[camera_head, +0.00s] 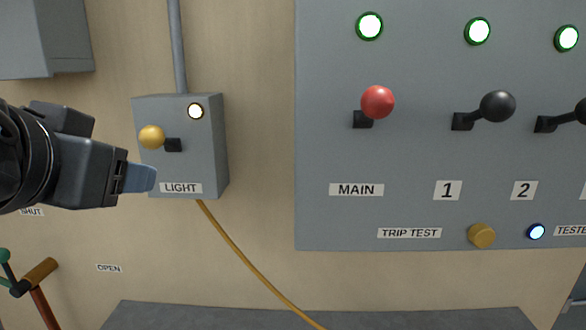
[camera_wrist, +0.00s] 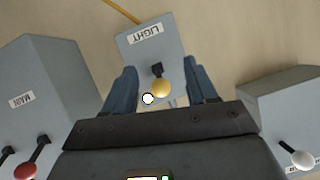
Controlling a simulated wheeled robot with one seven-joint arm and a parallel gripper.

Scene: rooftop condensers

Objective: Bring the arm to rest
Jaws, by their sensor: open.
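My gripper (camera_head: 140,178) reaches in from the left edge of the head view, in front of the wall and beside the grey LIGHT box. In the wrist view, my gripper (camera_wrist: 163,92) has its two blue fingers wide apart with nothing held between them. The LIGHT box (camera_head: 210,160) has a yellow-knobbed lever (camera_head: 151,137) and a lit white lamp (camera_head: 196,111). In the wrist view, the yellow knob (camera_wrist: 161,88) appears in the space between the fingers, but I cannot tell the depth gap. The fingers do not visibly touch it.
A large grey panel (camera_head: 340,220) at right carries a red MAIN lever (camera_head: 377,102), black levers (camera_head: 497,106), lit lamps and a TRIP TEST knob (camera_head: 481,235). A yellow cable (camera_head: 245,258) hangs below the LIGHT box. Green and orange handles (camera_head: 40,272) stand at lower left.

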